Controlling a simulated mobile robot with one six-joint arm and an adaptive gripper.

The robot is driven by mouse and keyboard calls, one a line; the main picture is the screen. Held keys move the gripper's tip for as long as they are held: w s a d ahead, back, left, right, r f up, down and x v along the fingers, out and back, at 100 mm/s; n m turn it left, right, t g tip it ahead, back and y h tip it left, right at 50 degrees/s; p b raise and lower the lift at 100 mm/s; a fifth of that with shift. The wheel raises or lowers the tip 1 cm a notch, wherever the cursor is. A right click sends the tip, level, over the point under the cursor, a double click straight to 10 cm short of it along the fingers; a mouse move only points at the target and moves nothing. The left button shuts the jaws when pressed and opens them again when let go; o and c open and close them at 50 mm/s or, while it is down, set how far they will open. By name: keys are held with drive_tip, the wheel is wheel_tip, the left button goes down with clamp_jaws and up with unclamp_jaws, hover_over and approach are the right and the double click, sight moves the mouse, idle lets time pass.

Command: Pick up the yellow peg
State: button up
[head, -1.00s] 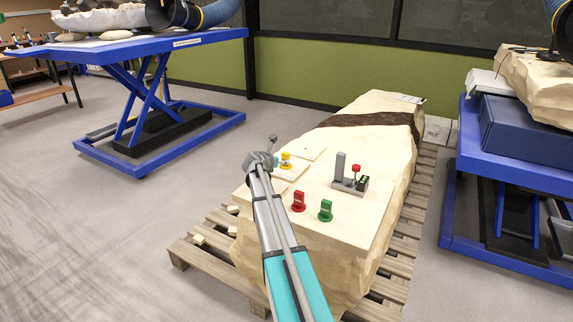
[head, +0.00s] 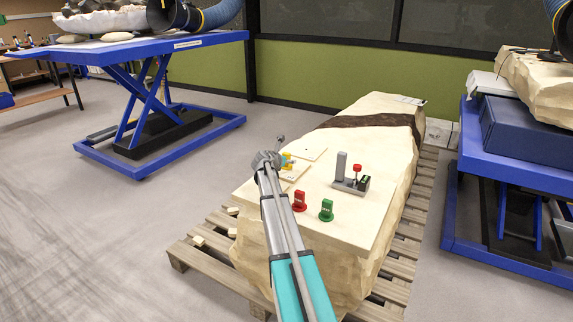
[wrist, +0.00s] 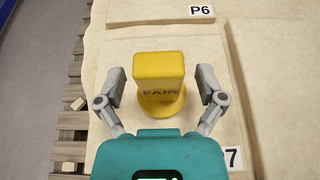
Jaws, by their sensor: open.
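The yellow peg (wrist: 158,85) stands upright on a pale board in the wrist view, with a round base and the word "FAIR" on its side. In the head view the yellow peg (head: 287,158) is small and partly hidden by my arm. My gripper (wrist: 160,92) is open, with one finger on each side of the peg. A gap shows between each finger and the peg. My gripper also shows in the head view (head: 276,155), where its fingers are hard to make out.
A red peg (head: 299,201) and a green peg (head: 326,210) stand near the front of the stone block (head: 378,160). A grey fixture (head: 341,167) with a red-topped part stands further right. A "P6" label (wrist: 200,11) is beyond the yellow peg.

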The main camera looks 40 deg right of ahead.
idle(0.4)
clamp_jaws()
idle(0.4)
drive_tip(key=shift+r, duration=0.1)
drive_tip(key=shift+r+p, duration=0.9)
drive_tip(key=shift+p, duration=0.15)
drive_tip(key=s+d+r+p, duration=0.5)
drive_tip(key=s+r+p, duration=0.6)
drive_tip(key=s, duration=0.2)
drive_tip(key=shift+d, duration=0.15)
